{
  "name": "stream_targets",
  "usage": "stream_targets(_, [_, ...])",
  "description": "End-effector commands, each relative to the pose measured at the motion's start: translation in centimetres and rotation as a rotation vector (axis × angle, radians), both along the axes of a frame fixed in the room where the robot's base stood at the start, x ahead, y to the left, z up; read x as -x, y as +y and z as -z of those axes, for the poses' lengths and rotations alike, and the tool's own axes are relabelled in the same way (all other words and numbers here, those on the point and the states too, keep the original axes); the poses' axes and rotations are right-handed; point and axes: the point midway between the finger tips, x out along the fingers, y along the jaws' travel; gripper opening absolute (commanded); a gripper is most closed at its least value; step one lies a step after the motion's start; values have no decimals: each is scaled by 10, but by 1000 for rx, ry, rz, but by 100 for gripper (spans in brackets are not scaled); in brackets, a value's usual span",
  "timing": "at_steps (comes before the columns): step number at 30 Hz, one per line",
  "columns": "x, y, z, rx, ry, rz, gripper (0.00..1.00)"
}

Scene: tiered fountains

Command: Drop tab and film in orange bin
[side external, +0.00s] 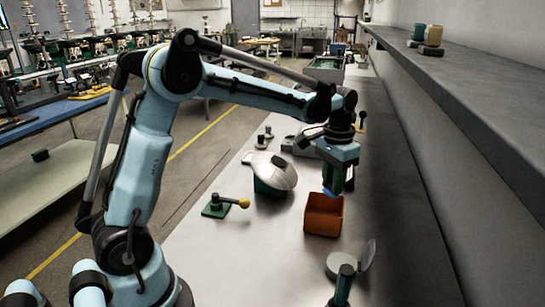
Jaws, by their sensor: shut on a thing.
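The orange bin (323,215) stands open-topped on the metal bench, right of centre. My gripper (334,188) points down just above the bin's back right part. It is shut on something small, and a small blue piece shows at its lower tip. This may be the tab and film, but it is too small to make out. The bin's inside is mostly hidden from this angle.
A green base with a pale rounded shell (271,172) stands left behind the bin. A green block with a yellow-knobbed lever (222,206) is farther left. A round metal piece with an upright disc (350,262) stands in front. A grey ledge (470,85) runs along the right.

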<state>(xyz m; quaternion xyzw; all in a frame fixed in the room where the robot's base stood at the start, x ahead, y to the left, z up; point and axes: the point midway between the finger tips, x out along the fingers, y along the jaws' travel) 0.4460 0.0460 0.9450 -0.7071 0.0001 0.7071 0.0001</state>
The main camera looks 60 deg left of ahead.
Motion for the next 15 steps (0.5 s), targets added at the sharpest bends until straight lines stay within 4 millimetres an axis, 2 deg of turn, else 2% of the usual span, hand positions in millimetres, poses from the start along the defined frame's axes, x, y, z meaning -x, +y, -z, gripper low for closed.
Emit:
stream_targets(9, [0,0,35,0,0,0,0])
stream_targets(15, [1,0,46,0,0,1,0])
